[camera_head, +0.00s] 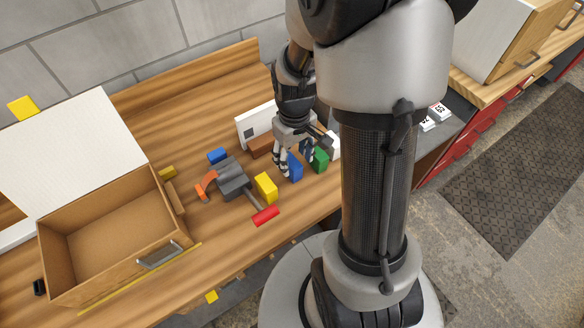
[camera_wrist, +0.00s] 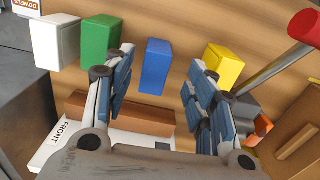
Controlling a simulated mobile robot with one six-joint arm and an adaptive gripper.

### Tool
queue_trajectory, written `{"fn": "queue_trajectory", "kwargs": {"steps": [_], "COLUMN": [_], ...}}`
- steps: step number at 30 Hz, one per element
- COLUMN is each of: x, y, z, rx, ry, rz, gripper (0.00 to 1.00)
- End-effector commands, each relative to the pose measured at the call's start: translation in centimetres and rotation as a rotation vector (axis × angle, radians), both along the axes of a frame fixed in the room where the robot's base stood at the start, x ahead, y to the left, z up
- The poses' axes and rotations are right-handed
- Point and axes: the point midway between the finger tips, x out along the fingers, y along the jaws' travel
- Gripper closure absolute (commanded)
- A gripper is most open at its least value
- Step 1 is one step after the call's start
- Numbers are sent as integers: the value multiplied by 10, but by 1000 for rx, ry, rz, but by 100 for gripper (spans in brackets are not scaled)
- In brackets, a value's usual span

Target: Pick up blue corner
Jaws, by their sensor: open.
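An upright blue block (camera_head: 295,168) stands on the wooden bench, between a green and a yellow block. In the wrist view the blue block (camera_wrist: 156,66) shows between my two fingers. My gripper (camera_head: 294,158) is open and points down over it, with one finger on each side and a gap to each in the wrist view (camera_wrist: 161,62). Nothing is held. I cannot tell how far the fingertips are above the bench. A second, smaller blue piece (camera_head: 217,156) lies farther back left, behind the grey tool head.
A green block (camera_wrist: 101,45) stands close beside one finger, with a white block (camera_wrist: 56,42) beyond. A yellow block (camera_wrist: 223,66) is beside the other finger. A red-handled hammer (camera_head: 265,215), a brown bar (camera_wrist: 118,113) and an open wooden box (camera_head: 55,247) are nearby.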

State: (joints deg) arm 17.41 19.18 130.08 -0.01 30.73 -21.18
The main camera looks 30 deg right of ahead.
Motion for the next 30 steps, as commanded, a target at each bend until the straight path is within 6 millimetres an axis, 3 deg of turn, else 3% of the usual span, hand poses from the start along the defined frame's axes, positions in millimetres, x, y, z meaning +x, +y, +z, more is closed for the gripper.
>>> {"fn": "queue_trajectory", "kwargs": {"steps": [5, 12, 20, 30], "x": [5, 12, 13, 13], "y": [-1, -3, -3, -3], "z": [-14, -49, -52, -51], "rx": [1, 1, 0, 0], "ry": [1, 3, 0, 0], "rz": [0, 0, 0, 0], "gripper": [49, 49, 49, 71]}}
